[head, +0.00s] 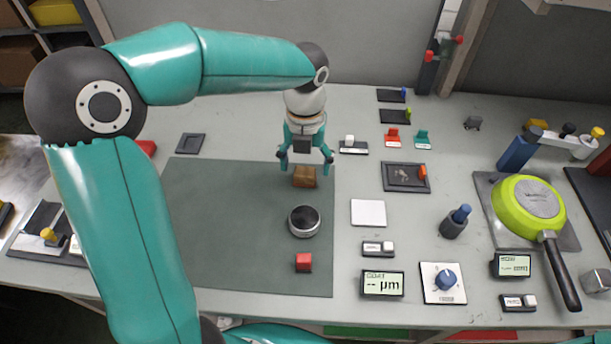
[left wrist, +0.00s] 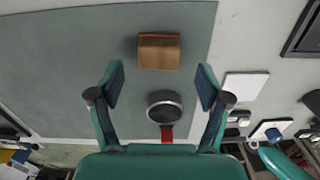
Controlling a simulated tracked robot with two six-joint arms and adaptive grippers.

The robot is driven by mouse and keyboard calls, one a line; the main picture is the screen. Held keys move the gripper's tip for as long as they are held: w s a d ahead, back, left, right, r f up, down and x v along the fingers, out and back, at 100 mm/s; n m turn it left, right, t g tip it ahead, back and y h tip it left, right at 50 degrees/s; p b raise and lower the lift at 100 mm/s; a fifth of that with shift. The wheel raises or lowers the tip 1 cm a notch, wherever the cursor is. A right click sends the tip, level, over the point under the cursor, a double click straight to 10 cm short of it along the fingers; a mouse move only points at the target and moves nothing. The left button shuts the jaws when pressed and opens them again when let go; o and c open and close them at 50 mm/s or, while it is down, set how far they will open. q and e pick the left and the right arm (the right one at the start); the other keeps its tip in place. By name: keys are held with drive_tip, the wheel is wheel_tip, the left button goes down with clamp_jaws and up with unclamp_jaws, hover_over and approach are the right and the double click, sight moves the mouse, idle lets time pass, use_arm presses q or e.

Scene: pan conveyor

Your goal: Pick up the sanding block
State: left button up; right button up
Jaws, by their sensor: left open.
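The sanding block appears to be the brown block (head: 305,177) on the dark green mat (head: 230,230), near the mat's right edge. In the left wrist view the block (left wrist: 159,52) shows a reddish strip along its far edge. My left gripper (head: 306,166) is open and empty, with its fingers pointing down. In the head view its fingertips are spread to either side just above and behind the block. In the left wrist view the block lies beyond the fingertips (left wrist: 160,85), roughly centred between them. My right gripper is not in view.
A white square pad (head: 368,213) and a dark tray (head: 406,177) lie to the right. A green pan (head: 528,203) is farther right. The mat's left side looks mostly clear.

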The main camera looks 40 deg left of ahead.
sight(305, 173)
use_arm(q)
wheel_tip(305, 173, down, 4)
drive_tip(key=shift+s+r, duration=0.1)
drive_tip(key=c, duration=1.3)
